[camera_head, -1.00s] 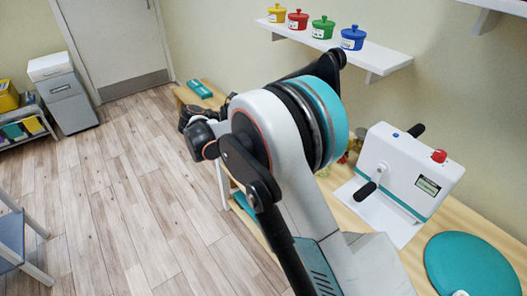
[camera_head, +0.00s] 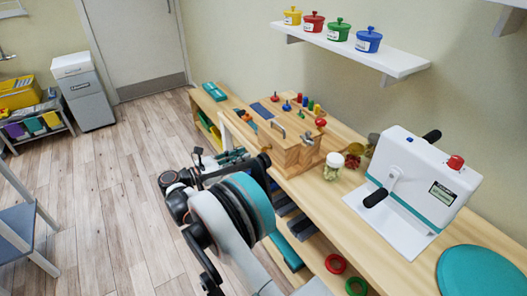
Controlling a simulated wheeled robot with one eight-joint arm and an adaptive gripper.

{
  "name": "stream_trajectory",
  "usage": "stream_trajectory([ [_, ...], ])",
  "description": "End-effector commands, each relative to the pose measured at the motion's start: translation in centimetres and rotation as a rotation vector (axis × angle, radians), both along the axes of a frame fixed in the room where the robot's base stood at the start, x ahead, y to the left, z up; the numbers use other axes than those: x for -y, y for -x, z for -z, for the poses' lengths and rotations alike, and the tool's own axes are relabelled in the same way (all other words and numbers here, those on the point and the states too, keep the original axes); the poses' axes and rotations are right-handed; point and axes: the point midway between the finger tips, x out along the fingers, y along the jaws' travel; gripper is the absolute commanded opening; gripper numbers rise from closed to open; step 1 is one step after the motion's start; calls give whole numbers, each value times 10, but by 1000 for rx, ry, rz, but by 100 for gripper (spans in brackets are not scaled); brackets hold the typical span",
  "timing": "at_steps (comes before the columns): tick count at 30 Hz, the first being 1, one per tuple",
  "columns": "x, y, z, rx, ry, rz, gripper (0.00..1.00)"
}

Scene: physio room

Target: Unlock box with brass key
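A wooden box (camera_head: 292,156) stands on the wooden bench, with a metal handle and fittings on it and several coloured pegs and knobs on and behind its top. I cannot make out a brass key or a keyhole at this size. My arm reaches up from the bottom of the head view, and its dark outer links lie left of the box, over the bench's front edge. My gripper (camera_head: 237,159) seems to be at the box's left front side, small and partly hidden by my own links. Its fingers, and anything between them, cannot be made out.
A lidded jar (camera_head: 333,167) stands right of the box. Further right are a white crank machine (camera_head: 420,180) and a round teal cushion (camera_head: 485,272). Coloured pots line a wall shelf (camera_head: 380,58) above. Red and green rings (camera_head: 335,264) lie lower down.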

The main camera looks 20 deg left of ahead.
Motion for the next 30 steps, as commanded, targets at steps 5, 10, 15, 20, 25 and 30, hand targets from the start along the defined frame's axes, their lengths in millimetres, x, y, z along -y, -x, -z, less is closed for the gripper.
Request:
stream_trajectory([
  [5, 26, -28, 3, -1, -1, 4, 24],
  [10, 44, -50, 3, -1, -1, 2, 24],
  [15, 56, -65, 1, -1, -1, 2, 24],
  [20, 60, -70, 1, -1, -1, 0, 24],
  [25, 60, -71, 0, -1, -1, 0, 24],
  [30, 60, -70, 0, -1, -1, 0, 6],
])
